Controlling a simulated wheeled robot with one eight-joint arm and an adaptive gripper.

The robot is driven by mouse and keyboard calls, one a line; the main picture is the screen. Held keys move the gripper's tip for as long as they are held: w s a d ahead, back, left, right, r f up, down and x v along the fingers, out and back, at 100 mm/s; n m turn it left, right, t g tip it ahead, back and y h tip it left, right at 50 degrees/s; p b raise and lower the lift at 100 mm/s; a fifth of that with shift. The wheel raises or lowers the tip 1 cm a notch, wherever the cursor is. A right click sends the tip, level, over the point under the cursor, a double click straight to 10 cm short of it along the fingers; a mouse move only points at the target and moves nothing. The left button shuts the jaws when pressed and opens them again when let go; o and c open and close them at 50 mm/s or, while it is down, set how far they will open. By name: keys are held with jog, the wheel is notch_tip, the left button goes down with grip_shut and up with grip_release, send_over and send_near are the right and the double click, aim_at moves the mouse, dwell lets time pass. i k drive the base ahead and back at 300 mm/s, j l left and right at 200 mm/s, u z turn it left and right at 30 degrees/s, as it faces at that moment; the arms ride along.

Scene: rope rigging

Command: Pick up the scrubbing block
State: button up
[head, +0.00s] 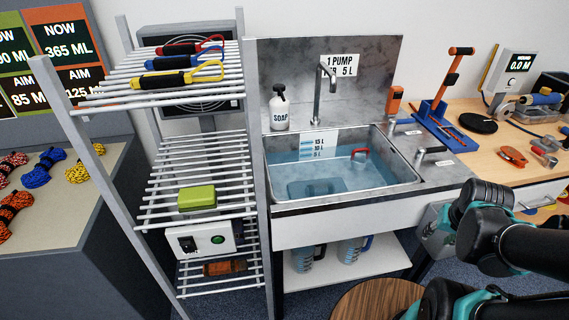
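A lime-green block with a darker green underside, which looks like the scrubbing block (197,197), lies on the middle level of the slatted metal rack, near its front. Nothing covers it. Black and teal links of my arm show at the lower right, well to the right of the rack and apart from the block. My gripper is not in view.
The rack (181,158) has grey posts beside the block. Coloured-handled tools (180,76) lie on its upper level; a white control box (205,238) sits below the block. A water-filled sink (340,165) stands right. A round wooden top (375,302) is in front.

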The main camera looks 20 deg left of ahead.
aim_at(202, 197)
jog(key=u, duration=2.1)
jog(key=z, duration=0.4)
jog(key=j+z, duration=0.15)
jog(key=z, duration=0.25)
jog(key=j+z, duration=0.2)
jog(key=z, duration=0.2)
jog(key=j+z, duration=0.15)
jog(key=z, duration=0.2)
jog(key=j+z, duration=0.15)
jog(key=z, duration=0.25)
jog(key=k+j, duration=0.1)
jog(key=j, duration=0.2)
jog(key=k+j, duration=0.1)
jog(key=j, duration=0.2)
jog(key=k+j, duration=0.15)
jog(key=j, duration=0.1)
